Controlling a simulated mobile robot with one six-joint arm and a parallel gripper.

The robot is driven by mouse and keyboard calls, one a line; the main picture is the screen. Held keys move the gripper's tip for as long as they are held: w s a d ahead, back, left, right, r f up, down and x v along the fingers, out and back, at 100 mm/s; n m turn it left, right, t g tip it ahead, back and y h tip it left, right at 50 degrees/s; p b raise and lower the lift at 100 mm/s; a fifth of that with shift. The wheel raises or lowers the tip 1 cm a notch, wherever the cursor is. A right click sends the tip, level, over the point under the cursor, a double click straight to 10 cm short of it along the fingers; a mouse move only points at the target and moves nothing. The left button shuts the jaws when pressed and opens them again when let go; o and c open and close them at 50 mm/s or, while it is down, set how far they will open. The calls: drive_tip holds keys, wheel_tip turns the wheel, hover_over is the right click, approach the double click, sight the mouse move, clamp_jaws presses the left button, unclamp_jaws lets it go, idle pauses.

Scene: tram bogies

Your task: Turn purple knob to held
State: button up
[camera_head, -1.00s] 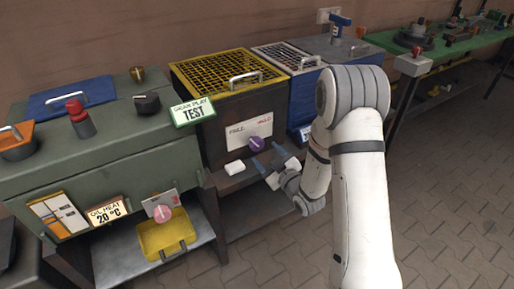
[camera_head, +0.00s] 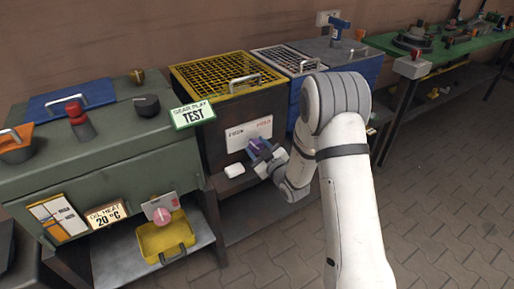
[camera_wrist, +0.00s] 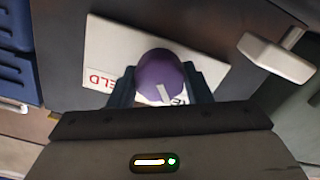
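The purple knob (camera_wrist: 160,76) is a round dial with a short white mark, on a white label plate (camera_wrist: 110,52). In the wrist view the mark points down and slightly right. In the head view the plate (camera_head: 249,133) has dark text on its left and red text on its right; only part of the red word shows in the wrist view. My gripper (camera_head: 261,149) is at the knob, one finger on each side. The fingertips (camera_wrist: 160,82) look very close to its sides; whether they press on it is unclear. The knob is largely covered in the head view.
A white block-shaped handle (camera_wrist: 276,58) sticks out beside the plate. In the head view, a green machine (camera_head: 95,165) with a pink knob (camera_head: 162,217) and a yellow tray (camera_head: 165,238) stands left. A yellow-grated top (camera_head: 226,75) lies above the panel. Paved floor is open on the right.

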drive_tip(key=c, duration=0.5)
drive_tip(key=shift+f+m+b, duration=0.1)
drive_tip(key=shift+m+b, duration=0.3)
drive_tip(key=shift+b, duration=0.05)
drive_tip(key=shift+m+b, duration=0.9)
drive_tip(key=shift+m, duration=0.1)
drive_tip(key=m+b, duration=0.2)
drive_tip(key=m, duration=0.1)
drive_tip(key=shift+d+m, duration=0.1)
drive_tip(key=shift+m, duration=0.2)
drive_tip(key=m+b, duration=0.1)
drive_tip(key=m, duration=0.3)
drive_tip(key=shift+w+m+b, duration=0.1)
drive_tip(key=shift+m+b, duration=0.2)
drive_tip(key=shift+b, duration=0.1)
drive_tip(key=shift+d+m+b, duration=0.1)
drive_tip(key=shift+m+b, duration=0.2)
drive_tip(key=shift+m, duration=2.2)
drive_tip(key=o, duration=1)
drive_tip(key=shift+c, duration=0.2)
